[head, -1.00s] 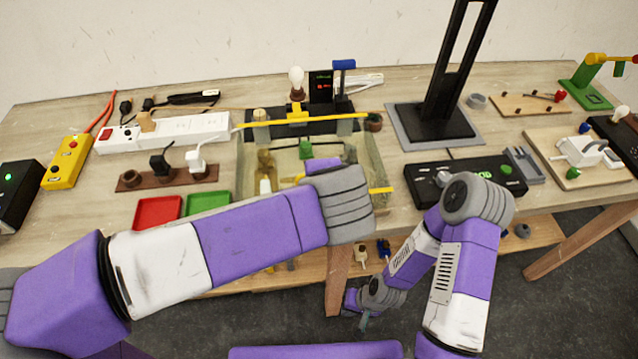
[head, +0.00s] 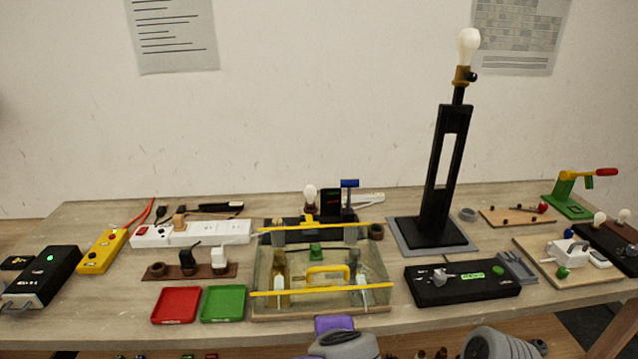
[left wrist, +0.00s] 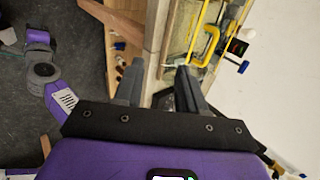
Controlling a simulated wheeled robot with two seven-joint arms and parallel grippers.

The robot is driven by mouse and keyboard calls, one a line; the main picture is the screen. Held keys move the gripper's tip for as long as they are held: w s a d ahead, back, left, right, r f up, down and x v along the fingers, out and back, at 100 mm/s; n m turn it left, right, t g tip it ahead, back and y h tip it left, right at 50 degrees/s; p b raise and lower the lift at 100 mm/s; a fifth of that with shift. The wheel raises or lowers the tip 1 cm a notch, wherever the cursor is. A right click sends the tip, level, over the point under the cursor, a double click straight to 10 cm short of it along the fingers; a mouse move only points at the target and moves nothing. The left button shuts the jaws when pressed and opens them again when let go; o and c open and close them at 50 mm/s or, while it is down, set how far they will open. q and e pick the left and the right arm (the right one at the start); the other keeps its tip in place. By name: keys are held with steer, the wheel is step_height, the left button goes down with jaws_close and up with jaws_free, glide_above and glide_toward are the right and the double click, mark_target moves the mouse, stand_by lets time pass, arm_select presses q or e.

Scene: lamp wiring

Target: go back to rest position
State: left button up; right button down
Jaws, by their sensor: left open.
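My left gripper (left wrist: 158,68) is open in the left wrist view, with its two dark fingers apart and nothing between them. It is in front of the table's edge, close to the clear case with yellow bars. In the head view, only a grey and purple part of my left arm (head: 343,345) shows at the bottom centre, below the table's front edge. A grey joint of my right arm (head: 497,345) shows at the bottom right. Part of my right arm (left wrist: 55,85) also shows at the left of the left wrist view. My right gripper cannot be made out.
The clear case (head: 262,272) with yellow bars stands at the table's front middle. A black lamp (head: 440,185) with a bulb stands behind. A black control box (head: 462,285), red tray (head: 177,305), green tray (head: 223,304) and white power strip (head: 205,233) are nearby. The space above the table's front is clear.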

arm_select(q)
step_height(320, 180, down, 27)
steer(key=a+n+g+h+p, duration=0.2)
steer(key=n+g+h+p, duration=0.15)
steer(key=n+g, duration=0.4)
steer(key=s+a+f+n, duration=0.3)
steer(key=f+n, duration=0.1)
steer(key=f, duration=0.1)
steer(key=s+a+f+n+h, duration=0.1)
steer(key=s+a+f+n, duration=0.1)
steer(key=a+f+n, duration=0.1)
steer(key=s+a+f+n+p, duration=0.1)
steer(key=s+a+f+n, duration=0.2)
steer(key=f+n, duration=0.2)
step_height(320, 180, down, 3)
steer(key=shift+s+a+f, duration=0.1)
steer(key=shift+s+a, duration=0.05)
steer(key=shift+s, duration=0.2)
arm_select(e)
step_height(320, 180, up, 5)
steer(key=shift+f, duration=0.2)
arm_select(q)
steer(key=shift+h, duration=0.25)
